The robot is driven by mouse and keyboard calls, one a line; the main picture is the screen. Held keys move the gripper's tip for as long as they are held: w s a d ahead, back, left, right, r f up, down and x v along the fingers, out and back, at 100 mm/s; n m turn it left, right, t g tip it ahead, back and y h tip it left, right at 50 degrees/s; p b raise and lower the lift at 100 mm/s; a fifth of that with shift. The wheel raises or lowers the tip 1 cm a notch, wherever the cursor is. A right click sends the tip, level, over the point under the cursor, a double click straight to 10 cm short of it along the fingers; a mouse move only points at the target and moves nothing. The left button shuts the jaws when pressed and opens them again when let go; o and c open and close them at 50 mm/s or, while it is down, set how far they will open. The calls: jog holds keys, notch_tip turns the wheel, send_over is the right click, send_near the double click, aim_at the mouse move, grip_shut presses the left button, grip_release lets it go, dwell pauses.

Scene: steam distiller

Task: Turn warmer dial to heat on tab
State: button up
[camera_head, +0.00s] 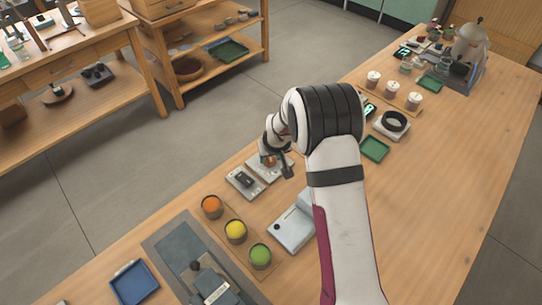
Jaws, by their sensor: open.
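My gripper (281,165) is open, low over a small pale grey panel (260,172) near the left edge of the table. A small reddish-orange spot (268,160) shows at the gripper, and I cannot tell whether it is a dial or part of the panel. A similar grey panel (245,183) with a dark piece on it lies just left of it. A squat grey unit with a black ring on top (393,124) stands right of my arm. I cannot tell for sure which is the warmer dial. No heat-on tab can be made out at this size.
Orange (212,206), yellow (235,231) and green (260,255) cups stand in a row in front of the panels. A pale box (291,233) lies right of them. Several white-topped jars and a steel distiller (471,45) stand farther back. Bare table lies right of my arm.

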jog(key=v, duration=1.5)
jog(key=shift+s+r, duration=0.2)
jog(key=shift+r, duration=0.15)
jog(key=s+d+r+m+g, duration=0.2)
jog(key=s+m, duration=0.2)
jog(key=s, duration=1.2)
jog(key=s+d+r+m+g, duration=0.2)
jog(key=s+d+m, duration=0.1)
jog(key=s, duration=1.3)
jog(key=shift+s+r+m+y, duration=0.15)
jog(key=shift+r+m+y, duration=0.2)
jog(key=shift+m, duration=0.45)
